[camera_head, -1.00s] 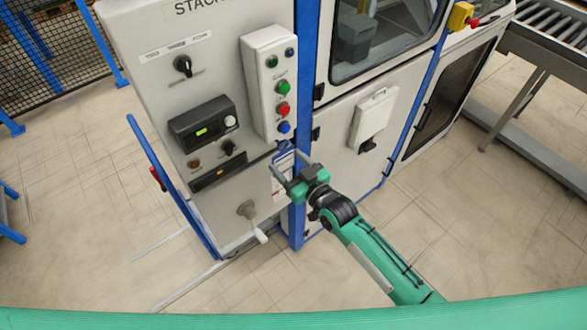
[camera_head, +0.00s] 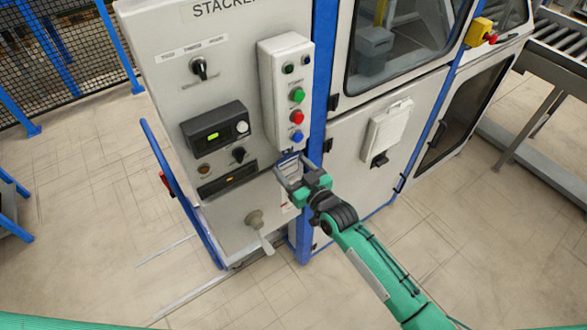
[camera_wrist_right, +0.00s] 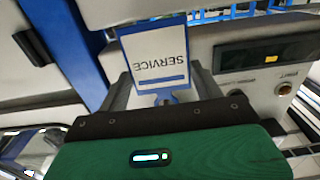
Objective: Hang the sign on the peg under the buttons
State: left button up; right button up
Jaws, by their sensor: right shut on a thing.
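The sign (camera_wrist_right: 156,58) is a white plate with a blue border, reading SERVICE upside down in the right wrist view. My right gripper (camera_wrist_right: 165,92) is shut on its blue-edged end. In the head view my right gripper (camera_head: 291,172) is just below the button box (camera_head: 288,90), close to the blue post, and the sign (camera_head: 290,165) is mostly hidden by the fingers. The box carries green, red and blue buttons. I cannot make out the peg, nor whether the sign touches it. My left gripper is not in view.
The grey stacker panel (camera_head: 170,95) holds a display unit (camera_head: 215,134), knobs and a handle (camera_head: 259,228) low down. A blue post (camera_head: 318,100) stands right of the button box. A cabinet door (camera_head: 350,170) lies further right. The floor (camera_head: 440,235) at the right is clear.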

dwell(0.3)
jog(key=o, duration=1.1)
jog(key=shift+b+v, duration=2.3)
jog(key=shift+v, duration=4.65)
